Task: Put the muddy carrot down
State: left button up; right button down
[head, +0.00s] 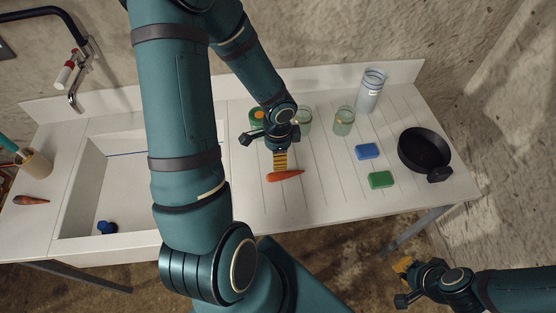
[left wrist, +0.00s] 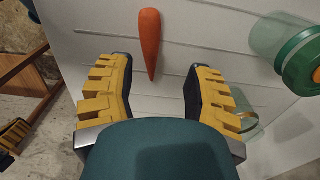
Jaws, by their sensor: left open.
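An orange carrot (head: 286,176) lies on the white ribbed drainboard (head: 250,205); I see no clear mud on it. My left gripper (head: 280,160) is just above and behind it. In the left wrist view the same carrot (left wrist: 150,45) lies beyond the parted yellow fingers of the left gripper (left wrist: 156,75), which are open and not closed on it. A second, darker, brownish carrot (head: 30,200) lies on the counter left of the sink. My right gripper (head: 403,268) hangs in front of the counter at the lower right; its finger gap is unclear.
A green-lidded jar (head: 257,117) and glass jars (head: 344,122) stand behind the carrot. A blue sponge (head: 367,151), green sponge (head: 381,179) and black pan (head: 424,150) are to the right. The sink (head: 85,190) holds a small blue item (head: 107,227). The drainboard's front is clear.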

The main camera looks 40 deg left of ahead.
pick_arm(q)
notch_tip(320, 180, up, 4)
jog(key=shift+f+p, duration=0.1)
jog(key=shift+p, duration=0.3)
dwell(0.4)
